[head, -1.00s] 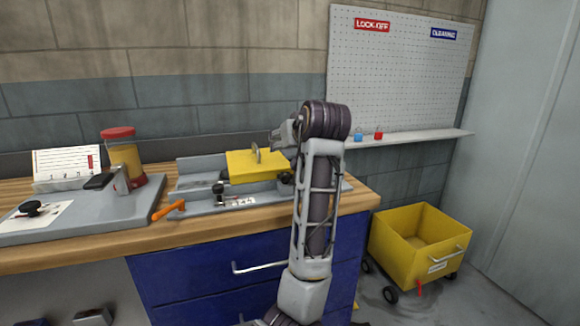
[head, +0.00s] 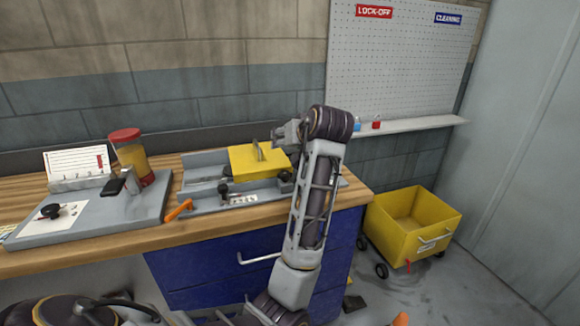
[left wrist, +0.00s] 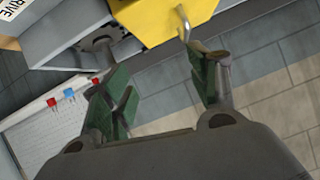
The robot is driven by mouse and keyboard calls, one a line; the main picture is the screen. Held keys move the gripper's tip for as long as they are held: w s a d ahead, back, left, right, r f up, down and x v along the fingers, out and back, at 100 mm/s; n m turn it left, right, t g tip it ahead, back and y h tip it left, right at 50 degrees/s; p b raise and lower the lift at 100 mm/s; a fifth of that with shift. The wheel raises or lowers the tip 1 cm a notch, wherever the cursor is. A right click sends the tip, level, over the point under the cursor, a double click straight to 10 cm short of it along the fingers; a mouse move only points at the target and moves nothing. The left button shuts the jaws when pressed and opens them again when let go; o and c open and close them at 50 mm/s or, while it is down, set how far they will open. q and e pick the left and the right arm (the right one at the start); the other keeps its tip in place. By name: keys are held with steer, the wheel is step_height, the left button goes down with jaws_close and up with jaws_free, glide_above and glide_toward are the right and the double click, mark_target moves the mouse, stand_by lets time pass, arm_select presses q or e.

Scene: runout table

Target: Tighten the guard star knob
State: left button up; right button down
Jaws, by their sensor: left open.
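The yellow guard (head: 252,162) with an upright metal handle sits on a grey runout fixture (head: 200,164) on the bench. A small dark knob (head: 285,176) shows at the guard's right front; I cannot tell if it is star-shaped. Another dark knob (head: 224,188) stands at the fixture's front. My left gripper (head: 280,132) is above and right of the guard, its fingers small in the head view. In the left wrist view the gripper (left wrist: 165,88) is open and empty, with the yellow guard (left wrist: 160,15) and its handle beyond the fingers. My right gripper is not in view.
An orange lever (head: 178,209) projects at the fixture's front left. A yellow cart (head: 410,228) is on the floor at right. A pegboard (head: 400,70) hangs behind.

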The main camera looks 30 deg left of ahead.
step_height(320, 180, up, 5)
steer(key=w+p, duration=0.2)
steer(key=p, duration=0.4)
arm_select(q)
steer(key=s+d+f+n+g+y+p, duration=0.1)
steer(key=s+d+f+n+p, duration=0.1)
steer(key=d+p, duration=0.4)
steer(key=s+d+f+n+g+y+p, duration=0.2)
steer(key=d+p, duration=0.4)
steer(key=p, duration=0.7)
steer(key=shift+d+f+n, duration=0.25)
steer(key=shift+f+n, duration=0.65)
steer(key=shift+f, duration=0.05)
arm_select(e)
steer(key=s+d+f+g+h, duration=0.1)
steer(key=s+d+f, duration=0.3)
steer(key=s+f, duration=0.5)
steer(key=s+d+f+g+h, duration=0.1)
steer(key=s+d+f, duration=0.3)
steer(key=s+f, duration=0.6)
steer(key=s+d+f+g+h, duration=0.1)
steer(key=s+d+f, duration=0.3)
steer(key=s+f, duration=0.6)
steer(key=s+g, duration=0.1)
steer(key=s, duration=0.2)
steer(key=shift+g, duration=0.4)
